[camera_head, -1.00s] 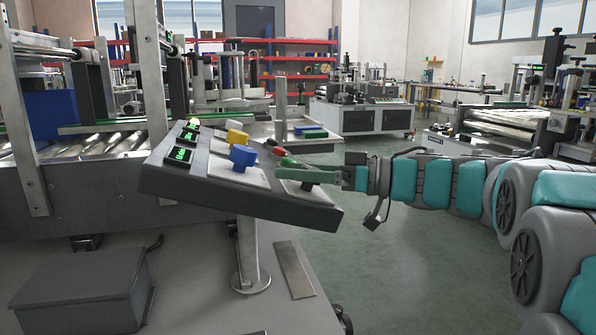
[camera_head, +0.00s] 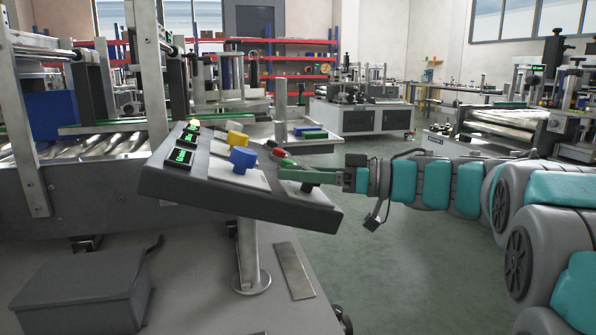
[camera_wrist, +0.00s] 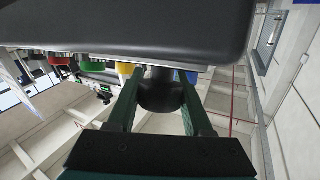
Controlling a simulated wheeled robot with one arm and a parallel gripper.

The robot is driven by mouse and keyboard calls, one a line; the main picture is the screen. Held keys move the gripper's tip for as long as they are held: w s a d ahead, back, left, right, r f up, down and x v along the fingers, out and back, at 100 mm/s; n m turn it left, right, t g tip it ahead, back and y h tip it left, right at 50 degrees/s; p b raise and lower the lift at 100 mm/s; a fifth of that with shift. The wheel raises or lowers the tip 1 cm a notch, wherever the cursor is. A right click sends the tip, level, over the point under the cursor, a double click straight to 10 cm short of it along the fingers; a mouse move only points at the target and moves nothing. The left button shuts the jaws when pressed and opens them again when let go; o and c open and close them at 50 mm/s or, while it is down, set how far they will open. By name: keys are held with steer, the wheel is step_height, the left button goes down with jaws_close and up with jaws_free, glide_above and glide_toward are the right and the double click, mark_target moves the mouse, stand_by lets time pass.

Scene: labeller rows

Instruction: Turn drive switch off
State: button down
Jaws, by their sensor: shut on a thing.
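A slanted grey control panel (camera_head: 215,200) stands on a post in the middle of the head view. It carries a yellow knob (camera_head: 237,139), a blue knob (camera_head: 243,158) and, at its right end, a dark knob that is mostly hidden by my fingers. My gripper (camera_head: 292,174) comes in from the right with its green fingers at that end. In the wrist view my gripper (camera_wrist: 160,80) has one finger on each side of the round dark knob (camera_wrist: 160,97) and is shut on it. I cannot read which knob is labelled drive.
Red and green buttons (camera_head: 283,159) sit close beside my fingers on the panel's far edge. Small lit displays (camera_head: 180,156) are at its left. A roller conveyor (camera_head: 105,146) stands behind. The floor on the right is clear.

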steer(key=shift+s+r+n+g+y+p, duration=0.1)
steer(key=shift+r+n+g+y+p, duration=0.15)
steer(key=shift+n+g+p, duration=0.8)
steer(key=shift+s+n+g+p, duration=0.2)
steer(key=shift+n+g+p, duration=0.3)
steer(key=shift+n+g, duration=0.75)
steer(key=shift+s+n+g+p, duration=0.2)
steer(key=shift+n+g+p, duration=0.45)
steer(key=shift+g, duration=0.85)
steer(key=shift+s+f+n+g, duration=0.1)
steer(key=shift+f+n+g, duration=0.05)
steer(key=shift+n+g, duration=0.45)
steer(key=shift+c, duration=1.7)
jaws_free()
